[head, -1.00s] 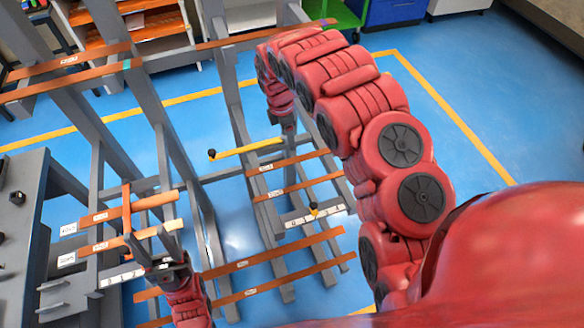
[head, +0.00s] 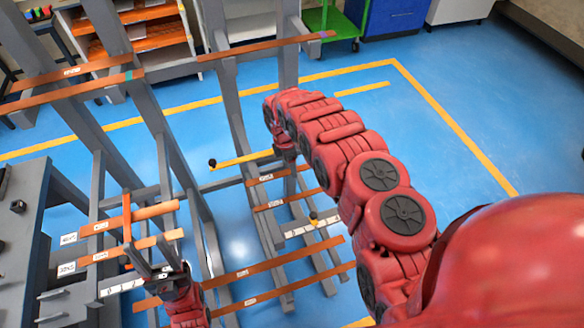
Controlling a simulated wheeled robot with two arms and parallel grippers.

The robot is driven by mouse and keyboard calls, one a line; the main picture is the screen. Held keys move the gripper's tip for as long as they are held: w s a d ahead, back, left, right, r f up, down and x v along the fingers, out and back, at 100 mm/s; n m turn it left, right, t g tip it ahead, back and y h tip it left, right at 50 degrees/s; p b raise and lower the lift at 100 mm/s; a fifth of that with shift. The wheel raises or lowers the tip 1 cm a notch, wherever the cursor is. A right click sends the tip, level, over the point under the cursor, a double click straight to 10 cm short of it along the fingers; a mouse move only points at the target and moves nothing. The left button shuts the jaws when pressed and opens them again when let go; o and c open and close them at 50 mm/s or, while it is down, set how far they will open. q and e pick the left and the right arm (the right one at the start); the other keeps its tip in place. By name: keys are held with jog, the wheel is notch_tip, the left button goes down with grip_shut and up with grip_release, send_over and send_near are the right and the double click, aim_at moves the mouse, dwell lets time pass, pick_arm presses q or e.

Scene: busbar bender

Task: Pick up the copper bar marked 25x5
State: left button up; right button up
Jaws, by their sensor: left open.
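Several copper bars lie on the grey rack, and their small white labels are too blurred to read, so I cannot tell which is 25x5. My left gripper (head: 154,255) is open at the lower left, with its fingers beside a short copper bar (head: 118,251). I cannot tell whether they touch it. Another short bar (head: 150,211) lies just beyond, with an upright copper piece (head: 127,220) across it. My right gripper (head: 285,153) hangs near the middle rack, by two more copper bars (head: 290,198); its fingers are too hidden to read.
Long copper bars (head: 285,262) lie across the lower rack, others (head: 70,95) at upper left. A yellow bar with a black knob (head: 240,160) reaches toward my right gripper. Grey uprights crowd the left. Blue floor (head: 450,110) is open at right, with a green cart (head: 333,20) behind.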

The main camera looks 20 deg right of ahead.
jog(key=shift+d+f, duration=0.1)
jog(key=shift+f, duration=0.3)
jog(key=shift+c, duration=0.2)
grip_shut()
dwell(1.1)
